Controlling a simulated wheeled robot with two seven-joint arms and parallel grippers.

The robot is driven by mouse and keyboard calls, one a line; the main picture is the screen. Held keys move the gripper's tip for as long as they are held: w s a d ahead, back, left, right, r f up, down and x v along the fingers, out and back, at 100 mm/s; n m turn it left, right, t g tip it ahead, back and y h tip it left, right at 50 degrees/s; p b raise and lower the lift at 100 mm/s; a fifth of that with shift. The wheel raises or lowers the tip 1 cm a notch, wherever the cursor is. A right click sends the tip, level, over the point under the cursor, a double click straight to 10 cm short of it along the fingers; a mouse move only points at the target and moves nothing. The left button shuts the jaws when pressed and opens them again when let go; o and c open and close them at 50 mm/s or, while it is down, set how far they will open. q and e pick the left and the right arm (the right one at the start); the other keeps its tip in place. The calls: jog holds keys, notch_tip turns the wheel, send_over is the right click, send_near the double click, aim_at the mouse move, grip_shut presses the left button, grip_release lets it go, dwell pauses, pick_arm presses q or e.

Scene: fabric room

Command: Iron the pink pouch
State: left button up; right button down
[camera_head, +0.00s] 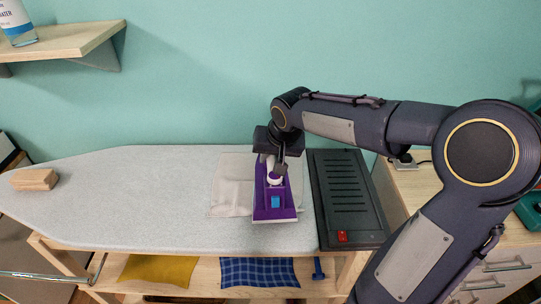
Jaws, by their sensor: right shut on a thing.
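The pink pouch (231,187) lies flat on the ironing board (150,205) and looks pale pinkish-beige. A purple and white iron (274,205) with a blue patch is over the right part of the pouch and hides some of it. I cannot tell whether the iron touches the cloth. My right gripper (277,170) is shut on the iron's handle from above. My left gripper is not in view.
A black slotted iron rest (347,195) with a red switch is at the board's right end. A wooden block (34,179) lies at the left end. Yellow (158,270) and blue checked (258,272) cloths lie on the shelf below. The board's left half is mostly clear.

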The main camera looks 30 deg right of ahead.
notch_tip(320, 180, up, 2)
jog(key=shift+w+r, duration=0.15)
jog(key=shift+r, duration=0.05)
jog(key=shift+a+r+p, duration=0.1)
jog(key=shift+a+p, duration=0.05)
jog(key=shift+p, duration=0.15)
jog(key=shift+r+p, duration=0.35)
jog(key=shift+r, duration=0.15)
jog(key=shift+r+p, duration=2)
jog(key=shift+r, duration=0.45)
